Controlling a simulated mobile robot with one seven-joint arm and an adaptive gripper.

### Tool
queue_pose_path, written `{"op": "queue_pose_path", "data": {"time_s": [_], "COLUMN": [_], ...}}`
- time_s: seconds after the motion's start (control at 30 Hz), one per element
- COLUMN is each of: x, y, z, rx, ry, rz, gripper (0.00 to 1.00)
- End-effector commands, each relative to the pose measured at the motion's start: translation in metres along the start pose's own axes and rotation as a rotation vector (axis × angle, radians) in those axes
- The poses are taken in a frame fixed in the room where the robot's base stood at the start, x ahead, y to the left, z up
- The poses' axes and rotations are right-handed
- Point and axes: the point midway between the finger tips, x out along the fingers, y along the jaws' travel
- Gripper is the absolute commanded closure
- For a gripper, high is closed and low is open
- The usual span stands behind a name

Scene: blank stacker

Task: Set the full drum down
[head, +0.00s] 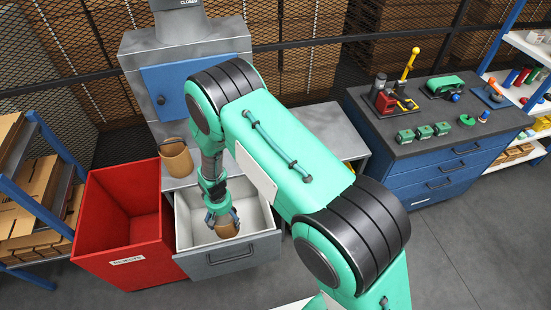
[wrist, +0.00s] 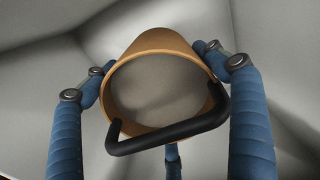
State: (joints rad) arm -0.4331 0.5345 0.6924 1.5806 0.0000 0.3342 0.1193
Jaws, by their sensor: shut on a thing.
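A tan drum (head: 230,230) is in the open grey drawer (head: 262,243) of the machine. My gripper (head: 222,213) points down into the drawer and is shut on this drum. In the wrist view the drum (wrist: 160,42) has a round rim and a black handle (wrist: 170,138) across its near side. My blue fingers (wrist: 157,85) stand on both sides of it, with another finger below. A smooth grey area fills its mouth; I cannot tell its contents. Whether its base touches the drawer floor is hidden. A second tan drum (head: 176,160) stands upright on the machine's ledge.
A red open bin (head: 125,262) with a white label stands directly left of the drawer. The machine's blue door (head: 178,88) is behind. A blue cabinet (head: 440,175) with tools and green blocks on top is at right. Shelves with boxes stand at far left.

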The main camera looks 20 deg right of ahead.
Motion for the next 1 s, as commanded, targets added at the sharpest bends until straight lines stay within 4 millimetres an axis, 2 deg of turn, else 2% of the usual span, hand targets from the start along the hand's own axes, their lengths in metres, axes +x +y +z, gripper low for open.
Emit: {"op": "queue_pose_path", "data": {"time_s": [0.17,0.37,0.7,0.9,1.0], "x": [-0.010,-0.040,-0.128,-0.172,-0.187], "y": [0.005,0.024,0.079,0.109,0.127], "z": [-0.001,0.000,0.015,0.028,0.031], "rx": [0.013,0.059,0.205,0.284,0.314], "ry": [0.003,0.004,0.005,0.004,0.003], "rz": [0.000,0.000,0.000,0.000,0.000], "gripper": [0.72,0.72,0.72,0.72,0.72]}}
